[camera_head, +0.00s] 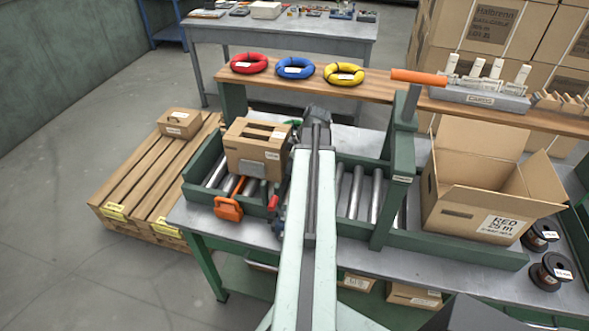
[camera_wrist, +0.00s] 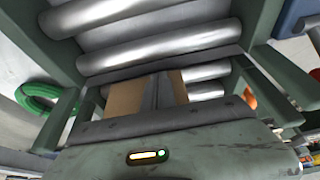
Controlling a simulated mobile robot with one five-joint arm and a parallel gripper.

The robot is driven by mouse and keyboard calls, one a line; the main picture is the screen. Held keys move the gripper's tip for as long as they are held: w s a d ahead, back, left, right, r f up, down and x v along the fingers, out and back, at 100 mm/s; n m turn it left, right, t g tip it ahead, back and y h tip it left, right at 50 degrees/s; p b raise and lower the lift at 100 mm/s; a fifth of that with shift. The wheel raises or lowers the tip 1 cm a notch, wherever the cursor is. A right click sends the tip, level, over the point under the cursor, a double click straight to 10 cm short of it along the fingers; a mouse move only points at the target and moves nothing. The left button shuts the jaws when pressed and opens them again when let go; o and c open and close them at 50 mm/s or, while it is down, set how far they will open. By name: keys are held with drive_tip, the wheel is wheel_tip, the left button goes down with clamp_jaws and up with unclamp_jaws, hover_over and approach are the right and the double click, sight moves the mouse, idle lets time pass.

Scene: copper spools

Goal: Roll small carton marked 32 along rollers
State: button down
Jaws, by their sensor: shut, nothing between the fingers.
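A brown carton (camera_head: 257,148) sits on the rollers left of my arm; its labels are too small to read, so I cannot confirm the 32. A smaller carton (camera_head: 180,122) lies on the pallet. In the wrist view, a brown carton face (camera_wrist: 125,97) shows on both sides of my gripper's grey fingers (camera_wrist: 158,82). The fingers are shut and empty, in front of or against the carton; I cannot tell whether they touch. In the head view my arm hides the fingers. The rollers (camera_head: 355,192) continue bare right of my arm; they also show in the wrist view (camera_wrist: 160,50).
An orange clamp-like part (camera_head: 229,208) stands at the conveyor's front rail. A green post (camera_head: 398,175) rises over the rollers. An open carton marked RED 25 m (camera_head: 487,205) stands at the right. Red, blue and yellow coils (camera_head: 295,68) lie on the shelf behind.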

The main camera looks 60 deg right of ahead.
sight(273, 140)
drive_tip(key=shift+w+a, duration=0.5)
drive_tip(key=shift+w, duration=1.15)
drive_tip(key=shift+w+a, duration=0.55)
drive_tip(key=shift+w, duration=1.1)
drive_tip(key=shift+w+a, duration=0.5)
drive_tip(key=shift+w, duration=1.15)
drive_tip(key=shift+s+d, duration=0.2)
drive_tip(key=shift+s, duration=0.45)
drive_tip(key=shift+s+d, duration=0.15)
drive_tip(key=shift+s, duration=0.45)
drive_tip(key=p+v, duration=0.4)
drive_tip(key=w+p+v, duration=0.1)
drive_tip(key=p+v, duration=0.8)
drive_tip(key=shift+w+a+r, duration=0.2)
drive_tip(key=shift+r, duration=0.35)
drive_tip(key=shift+f, duration=0.15)
